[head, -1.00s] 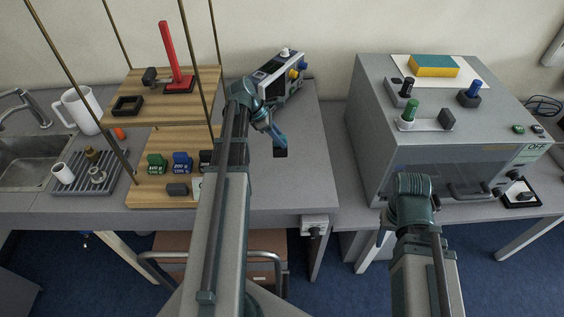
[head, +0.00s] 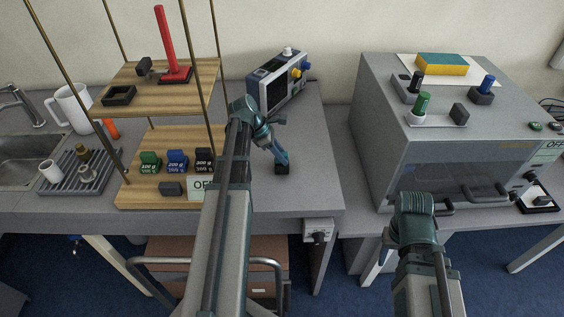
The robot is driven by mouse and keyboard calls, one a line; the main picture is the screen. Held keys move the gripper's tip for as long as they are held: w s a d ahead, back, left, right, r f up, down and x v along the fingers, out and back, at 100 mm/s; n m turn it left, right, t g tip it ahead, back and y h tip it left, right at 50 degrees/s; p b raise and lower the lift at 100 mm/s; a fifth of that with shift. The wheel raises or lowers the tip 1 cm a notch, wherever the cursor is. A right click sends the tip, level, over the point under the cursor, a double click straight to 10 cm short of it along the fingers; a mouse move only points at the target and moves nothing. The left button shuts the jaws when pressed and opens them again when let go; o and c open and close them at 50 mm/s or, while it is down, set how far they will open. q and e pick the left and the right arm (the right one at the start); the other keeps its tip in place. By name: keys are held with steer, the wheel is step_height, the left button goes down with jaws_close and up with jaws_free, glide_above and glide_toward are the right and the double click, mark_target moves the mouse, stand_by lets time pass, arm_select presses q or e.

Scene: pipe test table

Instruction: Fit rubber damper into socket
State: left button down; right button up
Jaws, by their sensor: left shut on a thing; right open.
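My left gripper (head: 281,160) is shut on a small black block (head: 282,170), which looks like the rubber damper. The block is low over the grey bench, right of the wooden shelf; I cannot tell whether it touches the bench. A black square frame with an open middle (head: 119,95) lies on the upper shelf board; it may be the socket, but I cannot be sure. Similar dark blocks sit on the upper board (head: 144,66), on the lower board (head: 170,188) and on the grey cabinet (head: 459,114). My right arm is at the lower right; its fingers are hidden.
The wooden shelf (head: 172,91) with brass posts holds a red upright lever (head: 166,40) and coloured labelled blocks (head: 177,162). A meter box (head: 278,85) stands behind my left gripper. The grey cabinet (head: 450,165) fills the right. Bare bench (head: 313,165) lies right of my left gripper.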

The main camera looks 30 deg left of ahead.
arm_select(q)
steer(key=shift+f, duration=0.15)
steer(key=shift+f, duration=0.15)
steer(key=c, duration=0.6)
jaws_free()
steer(key=shift+c, duration=0.2)
steer(key=p+v, duration=0.5)
steer(key=v, duration=0.1)
steer(key=shift+w+d+r+p, duration=0.1)
steer(key=shift+d+r+p, duration=0.15)
steer(key=shift+r+p, duration=0.15)
steer(key=shift+s+a+r+p, duration=0.25)
steer(key=shift+a+r+p, duration=0.1)
steer(key=shift+r+p, duration=0.1)
steer(key=shift+d, duration=0.1)
